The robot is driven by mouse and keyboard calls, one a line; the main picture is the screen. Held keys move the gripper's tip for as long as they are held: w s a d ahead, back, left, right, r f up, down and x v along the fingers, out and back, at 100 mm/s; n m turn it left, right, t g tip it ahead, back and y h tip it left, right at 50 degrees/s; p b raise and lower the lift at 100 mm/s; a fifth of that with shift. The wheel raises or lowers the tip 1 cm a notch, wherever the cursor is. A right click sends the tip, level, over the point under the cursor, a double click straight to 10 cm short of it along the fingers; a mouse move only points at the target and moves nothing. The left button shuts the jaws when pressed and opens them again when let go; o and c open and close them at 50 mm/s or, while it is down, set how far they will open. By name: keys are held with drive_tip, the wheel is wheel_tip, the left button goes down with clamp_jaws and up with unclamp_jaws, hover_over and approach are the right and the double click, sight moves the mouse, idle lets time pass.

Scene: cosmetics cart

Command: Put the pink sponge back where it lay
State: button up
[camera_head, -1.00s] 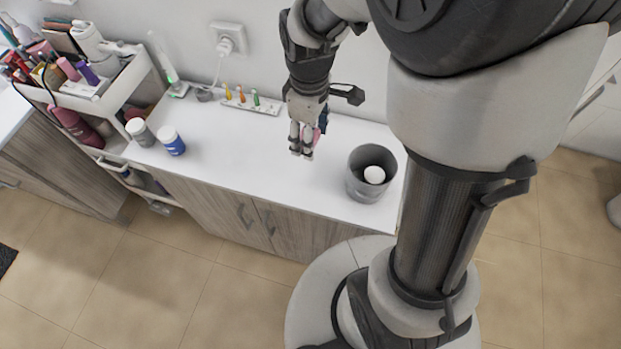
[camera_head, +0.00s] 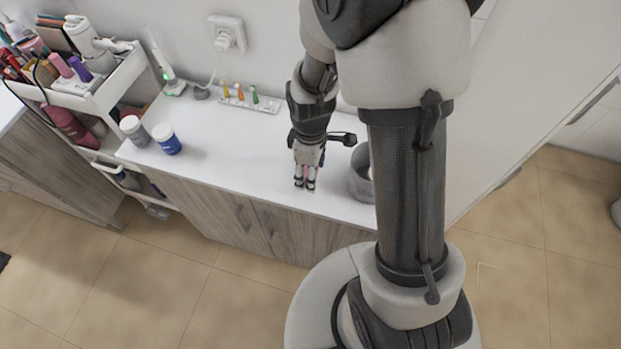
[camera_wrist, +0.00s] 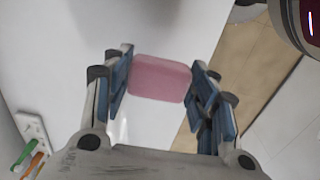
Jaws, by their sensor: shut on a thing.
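The pink sponge (camera_wrist: 160,78) is held between the two blue-padded fingers of my gripper (camera_wrist: 163,72) in the wrist view. In the head view my gripper (camera_head: 305,186) points down over the front part of the white counter (camera_head: 235,155), left of the grey bin. Only a little pink of the sponge shows between the fingers there. I cannot tell whether the sponge touches the counter or hangs just above it.
The grey bin (camera_head: 360,183) stands close right of my gripper, partly hidden by my arm. A toothbrush rack (camera_head: 248,103) is at the wall. A blue jar (camera_head: 166,139) and a grey jar (camera_head: 135,131) stand left, beside the loaded cart (camera_head: 95,100). The counter's middle is clear.

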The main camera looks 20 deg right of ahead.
drive_tip(key=shift+f+b, duration=0.5)
drive_tip(key=shift+f, duration=1.45)
drive_tip(key=shift+f, duration=0.1)
drive_tip(key=o, duration=1.1)
wheel_tip(320, 180, up, 12)
drive_tip(key=p, duration=0.3)
drive_tip(key=s+r+m+t, duration=0.1)
drive_tip(key=s+r+m, duration=0.2)
drive_tip(key=s+r, duration=0.2)
drive_tip(key=s+r+m+t, duration=0.2)
drive_tip(key=s+r+m, duration=0.2)
drive_tip(key=r, duration=0.4)
drive_tip(key=s+r+m+t, duration=0.1)
drive_tip(key=s+r+m, duration=0.2)
drive_tip(key=s+r, duration=0.2)
drive_tip(key=shift+s+a+r+m+t, duration=0.15)
drive_tip(key=shift+s+r+m+t, duration=0.2)
drive_tip(key=shift+r, duration=0.45)
